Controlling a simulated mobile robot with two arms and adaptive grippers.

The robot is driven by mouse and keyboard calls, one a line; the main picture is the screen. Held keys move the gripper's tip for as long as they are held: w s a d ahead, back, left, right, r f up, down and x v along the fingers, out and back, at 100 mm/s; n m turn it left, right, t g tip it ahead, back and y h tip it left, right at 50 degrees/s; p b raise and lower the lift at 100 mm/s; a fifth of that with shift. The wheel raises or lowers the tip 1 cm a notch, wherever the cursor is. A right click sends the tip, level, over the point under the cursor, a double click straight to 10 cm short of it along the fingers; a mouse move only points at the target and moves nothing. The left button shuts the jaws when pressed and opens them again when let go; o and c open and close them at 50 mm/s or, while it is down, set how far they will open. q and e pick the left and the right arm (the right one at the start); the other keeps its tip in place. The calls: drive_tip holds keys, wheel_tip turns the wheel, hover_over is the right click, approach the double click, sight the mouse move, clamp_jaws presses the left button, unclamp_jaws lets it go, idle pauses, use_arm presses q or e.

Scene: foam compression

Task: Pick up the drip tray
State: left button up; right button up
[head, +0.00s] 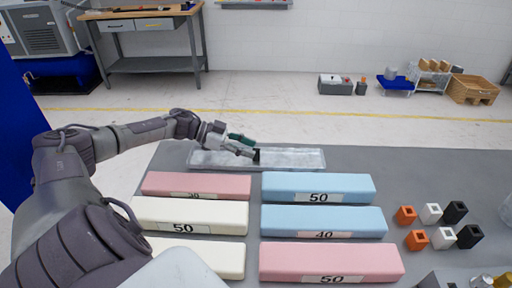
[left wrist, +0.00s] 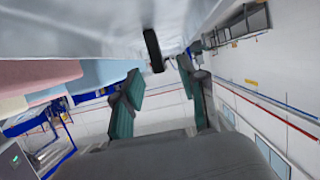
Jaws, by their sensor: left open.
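The drip tray (head: 295,158) is a long, shallow, grey metallic tray lying along the far edge of the grey table. My left gripper (head: 250,146) is over the tray's middle, its green-padded fingers apart and pointing right. A small dark upright piece (head: 256,156) shows at the tray by the fingertips. In the left wrist view, my left gripper (left wrist: 160,76) is open, and a dark rounded piece (left wrist: 153,50) stands out from a grey surface just beyond and between the fingertips. Whether it touches a finger cannot be told. My right gripper is not in view.
Pink, cream and blue foam blocks with number labels, such as a blue one (head: 318,187), lie in two columns in front of the tray. Several small orange, white and black blocks (head: 431,213) stand at right. The table (head: 375,165) is clear right of the tray.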

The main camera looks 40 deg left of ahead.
sight(254, 149)
use_arm(q)
drive_tip(key=x, duration=0.3)
drive_tip(key=shift+w+b, duration=0.1)
drive_tip(key=shift+b, duration=0.3)
clamp_jaws()
